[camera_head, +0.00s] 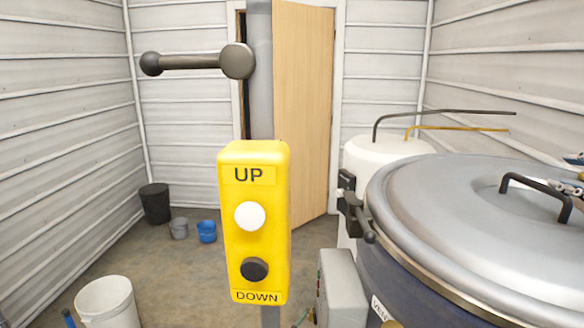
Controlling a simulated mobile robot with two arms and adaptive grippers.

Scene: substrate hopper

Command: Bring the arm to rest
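My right gripper (572,173) shows only in part at the right edge of the head view. Its two fingertips are apart, one above the other, with nothing seen between them. They are over the grey domed lid (440,195) of a large dark vessel, just right of the lid's black handle (540,190). I cannot tell whether the lower fingertip touches the lid. The rest of my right arm is out of the picture. My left gripper is not in view.
A yellow UP/DOWN control box (255,215) stands in front, with a dark ball-ended lever (195,62) above it. A white tank (375,155) stands behind the vessel. A white bucket (108,302), black bin (155,203) and blue bucket (206,232) stand on the floor.

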